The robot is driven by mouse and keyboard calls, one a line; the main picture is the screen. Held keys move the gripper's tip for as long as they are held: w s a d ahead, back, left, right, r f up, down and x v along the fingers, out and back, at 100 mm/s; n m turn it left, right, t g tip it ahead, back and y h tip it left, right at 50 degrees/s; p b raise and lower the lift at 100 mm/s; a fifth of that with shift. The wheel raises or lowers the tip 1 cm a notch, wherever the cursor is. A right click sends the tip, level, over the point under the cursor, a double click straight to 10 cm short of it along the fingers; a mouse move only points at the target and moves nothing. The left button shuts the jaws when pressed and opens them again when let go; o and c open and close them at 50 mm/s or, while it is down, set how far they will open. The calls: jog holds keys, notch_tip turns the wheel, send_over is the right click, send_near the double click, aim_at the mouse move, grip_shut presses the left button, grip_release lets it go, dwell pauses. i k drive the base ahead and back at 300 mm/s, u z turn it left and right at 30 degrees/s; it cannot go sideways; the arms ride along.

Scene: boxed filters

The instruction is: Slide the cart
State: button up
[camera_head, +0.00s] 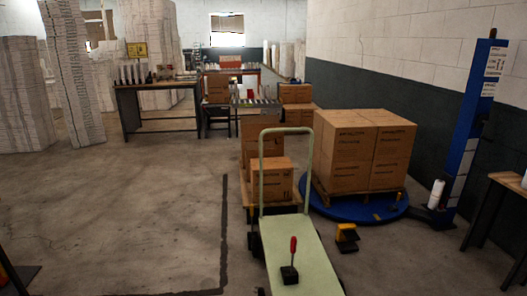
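A pale green platform cart (305,262) stands at the lower middle, its near end cut off by the bottom edge. Its upright tube handle (287,131) rises at the far end of the deck. A black object with a red grip (290,262) stands upright on the deck. My gripper is not in view, and nothing is seen touching the cart.
Stacked cartons (270,180) stand just beyond the cart's handle. Right of them, a blue turntable (350,209) bears large cartons beside a blue column (470,130). A yellow-and-black pedal (346,236) lies right of the cart. Open floor (130,210) spreads left.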

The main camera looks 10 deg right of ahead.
aim_at(317, 278)
jog(key=u, duration=0.05)
jog(key=k, duration=0.1)
jog(key=u, duration=0.25)
jog(key=i, duration=0.55)
jog(key=u, duration=0.75)
jog(key=i, duration=0.8)
jog(key=u, duration=0.35)
jog(key=i, duration=1.1)
jog(key=z, duration=0.4)
jog(key=i, duration=1)
jog(key=z, duration=0.4)
